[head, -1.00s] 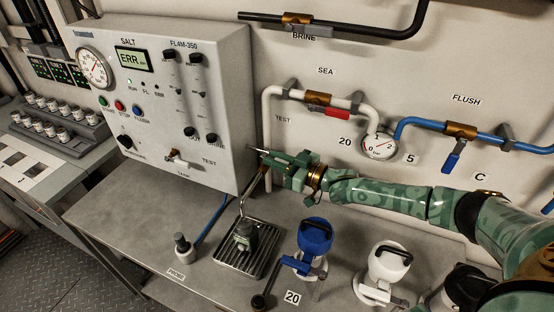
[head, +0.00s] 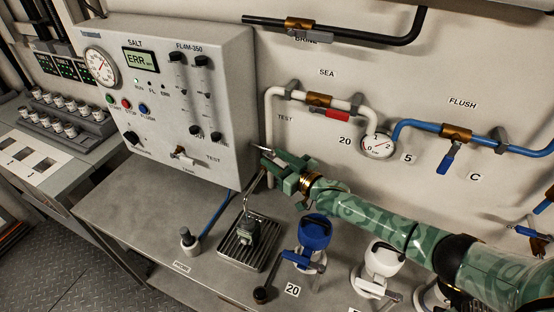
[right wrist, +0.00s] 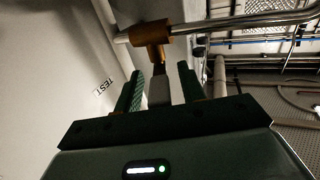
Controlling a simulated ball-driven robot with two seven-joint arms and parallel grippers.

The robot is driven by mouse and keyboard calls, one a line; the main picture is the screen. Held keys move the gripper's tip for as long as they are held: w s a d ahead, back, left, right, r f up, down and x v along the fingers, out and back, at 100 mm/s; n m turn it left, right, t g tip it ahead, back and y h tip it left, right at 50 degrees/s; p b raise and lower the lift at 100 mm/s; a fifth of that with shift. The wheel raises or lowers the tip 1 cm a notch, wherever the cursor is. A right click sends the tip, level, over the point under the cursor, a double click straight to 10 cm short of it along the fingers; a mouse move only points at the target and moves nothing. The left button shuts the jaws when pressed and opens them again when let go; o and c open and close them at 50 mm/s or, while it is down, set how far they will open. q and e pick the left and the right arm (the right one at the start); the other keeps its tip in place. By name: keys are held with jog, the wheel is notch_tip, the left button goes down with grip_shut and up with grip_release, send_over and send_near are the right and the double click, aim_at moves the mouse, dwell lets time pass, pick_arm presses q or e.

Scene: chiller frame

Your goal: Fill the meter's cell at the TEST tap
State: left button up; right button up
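The meter (head: 246,229), a small dark grey-green device, stands on the slatted drip tray (head: 234,256) under the thin metal spout of the TEST tap (head: 249,196). I cannot see into its cell. In the right wrist view the tap shows a brass body (right wrist: 154,34) with a grey lever (right wrist: 159,88) hanging from it. My right gripper (head: 268,158) is at the tap by the wall. In the right wrist view its fingers (right wrist: 161,92) stand on both sides of the lever, with small gaps visible, so it is open around it. My left gripper is not in view.
A grey panel box (head: 225,100) reading ERR stands at the left of the tap. A white SEA pipe (head: 268,115) and a blue FLUSH pipe (head: 420,122) run along the wall.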

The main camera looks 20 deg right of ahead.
notch_tip(320, 180, up, 3)
jog(key=shift+f+p, duration=0.1)
jog(key=shift+p, duration=0.45)
jog(key=s+a+r+p, duration=0.2)
jog(key=s+r, duration=0.3)
jog(key=s, duration=0.1)
jog(key=s+a+r+p, duration=0.2)
jog(key=s+r, duration=0.3)
jog(key=s, duration=0.2)
jog(key=shift+s+p, duration=0.2)
jog(key=shift+p, duration=0.1)
jog(key=shift+r, duration=0.1)
dwell(5.6)
